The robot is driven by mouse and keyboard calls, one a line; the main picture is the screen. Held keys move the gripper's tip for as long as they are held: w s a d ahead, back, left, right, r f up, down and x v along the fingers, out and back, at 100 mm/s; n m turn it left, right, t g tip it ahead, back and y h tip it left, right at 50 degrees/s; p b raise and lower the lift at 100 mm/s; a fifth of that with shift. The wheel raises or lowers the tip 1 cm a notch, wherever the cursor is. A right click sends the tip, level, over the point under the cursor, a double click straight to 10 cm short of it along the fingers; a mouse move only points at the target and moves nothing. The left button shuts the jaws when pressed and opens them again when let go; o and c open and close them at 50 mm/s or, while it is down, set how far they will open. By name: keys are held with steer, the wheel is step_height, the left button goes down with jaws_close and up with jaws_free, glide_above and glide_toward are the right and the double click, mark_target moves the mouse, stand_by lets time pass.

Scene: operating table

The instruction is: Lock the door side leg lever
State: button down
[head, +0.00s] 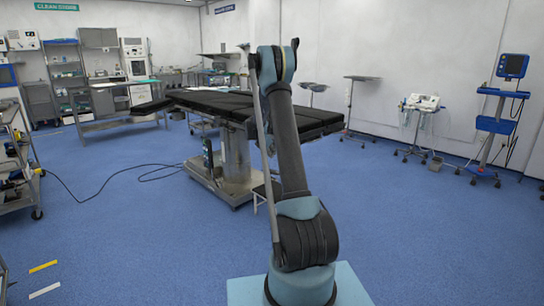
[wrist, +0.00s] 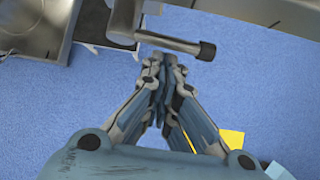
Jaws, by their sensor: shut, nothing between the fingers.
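In the wrist view a grey lever (wrist: 172,42) with a black end cap (wrist: 207,51) runs across the top, just ahead of my fingertips. My gripper (wrist: 163,60) has its two fingers together, with nothing held between them. The tips are close to the lever's underside in the picture; I cannot tell whether they touch it. In the head view the operating table (head: 195,98) has black pads on a metal column (head: 235,152). My arm stands in front of part of it, and my gripper and the lever cannot be made out there.
In the wrist view a grey metal beam (wrist: 270,12) crosses the top right and a metal base part (wrist: 30,30) fills the top left. A dark cable (head: 115,175) lies on the floor left of the table. Open blue floor (head: 430,235) lies to the right.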

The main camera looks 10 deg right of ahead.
steer(key=shift+a+f, duration=0.1)
steer(key=s+a+r, duration=0.4)
steer(key=a, duration=0.2)
steer(key=shift+s+a+r, duration=0.3)
steer(key=shift+s+r, duration=0.05)
stand_by(0.4)
